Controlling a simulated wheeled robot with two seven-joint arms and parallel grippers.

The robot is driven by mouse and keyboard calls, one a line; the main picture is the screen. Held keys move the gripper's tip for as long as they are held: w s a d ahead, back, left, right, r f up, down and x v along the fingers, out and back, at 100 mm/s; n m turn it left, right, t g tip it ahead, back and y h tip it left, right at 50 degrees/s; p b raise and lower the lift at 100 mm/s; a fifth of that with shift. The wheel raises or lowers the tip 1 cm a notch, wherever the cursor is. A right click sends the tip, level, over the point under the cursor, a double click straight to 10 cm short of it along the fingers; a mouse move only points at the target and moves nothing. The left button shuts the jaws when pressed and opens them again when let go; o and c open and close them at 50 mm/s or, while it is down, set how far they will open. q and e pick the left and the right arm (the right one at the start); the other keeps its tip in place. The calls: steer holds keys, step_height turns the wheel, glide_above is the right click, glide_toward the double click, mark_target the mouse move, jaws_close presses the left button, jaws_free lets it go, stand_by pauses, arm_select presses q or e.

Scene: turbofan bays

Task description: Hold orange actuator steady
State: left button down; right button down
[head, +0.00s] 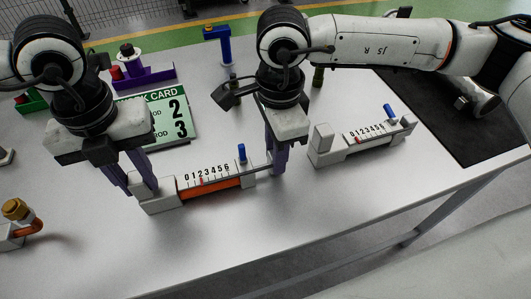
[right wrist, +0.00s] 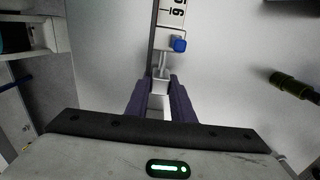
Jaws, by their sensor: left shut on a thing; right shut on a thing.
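The orange actuator (head: 215,192) lies on the table in the head view, with a white scale marked 0 to 6 and a blue knob (head: 241,153) near its right end. My left gripper (head: 140,186) is shut on its white left end block. My right gripper (head: 273,165) is shut at its right end. In the right wrist view, the purple fingers of my right gripper (right wrist: 160,100) close around the actuator's rod end, with the blue knob (right wrist: 180,44) and part of the scale beyond. The fingers hide parts of both ends.
A second, white actuator (head: 362,143) with a blue knob lies to the right. A green card (head: 165,115) showing 2 and 3 is behind. A purple holder (head: 145,79) and blue stand (head: 220,48) are farther back. A brass-and-orange fitting (head: 17,217) is at left. The front table is clear.

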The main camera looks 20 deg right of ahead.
steer(key=c, duration=1.5)
jaws_free()
step_height(320, 180, up, 12)
arm_select(q)
steer(key=c, duration=1.4)
jaws_free()
steer(key=shift+r, duration=0.15)
